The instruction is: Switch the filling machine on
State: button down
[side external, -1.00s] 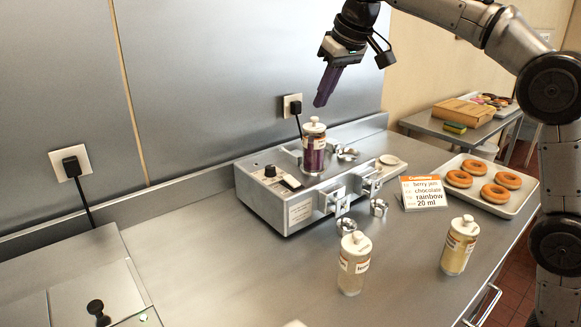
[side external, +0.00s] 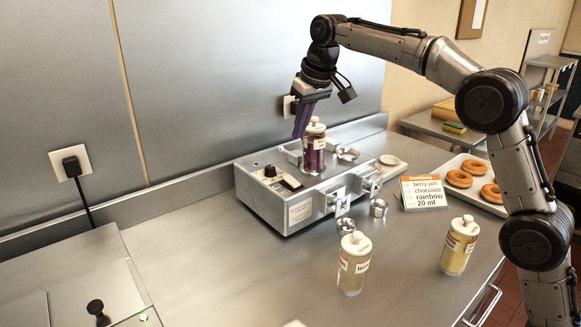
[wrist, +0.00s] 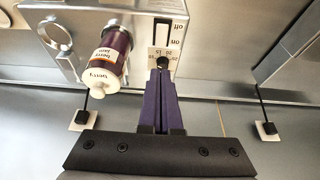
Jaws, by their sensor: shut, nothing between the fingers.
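The filling machine (side external: 300,215) is a grey metal box on the steel counter. On its top left are a black knob (side external: 270,171) and a rocker switch (side external: 291,183). In the wrist view the switch (wrist: 162,34) sits beside the words "off" and "on"; which way it is set I cannot tell. My gripper (side external: 299,135) has purple fingers, shut and empty, pointing down above the machine, just behind the jam jar. In the wrist view its fingertips (wrist: 162,70) overlap the dial area; contact cannot be told.
The berry jam jar (side external: 313,160) stands upright on the machine, close to my fingers. Two more jars, one pale (side external: 353,265) and one yellow (side external: 459,247), stand in front. An order card (side external: 424,192) and a doughnut tray (side external: 490,205) are at the right.

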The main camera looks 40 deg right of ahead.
aim_at(291, 179)
jog(key=x, duration=1.1)
jog(key=shift+s+f, duration=0.25)
jog(key=shift+f, duration=0.25)
jog(key=shift+w+f, duration=0.25)
jog(key=shift+f, duration=0.15)
jog(key=shift+s, duration=0.2)
jog(key=shift+s, duration=0.65)
jog(key=shift+r, duration=0.1)
jog(key=v, duration=1.4)
jog(key=shift+w+r, duration=0.2)
jog(key=shift+w, duration=0.2)
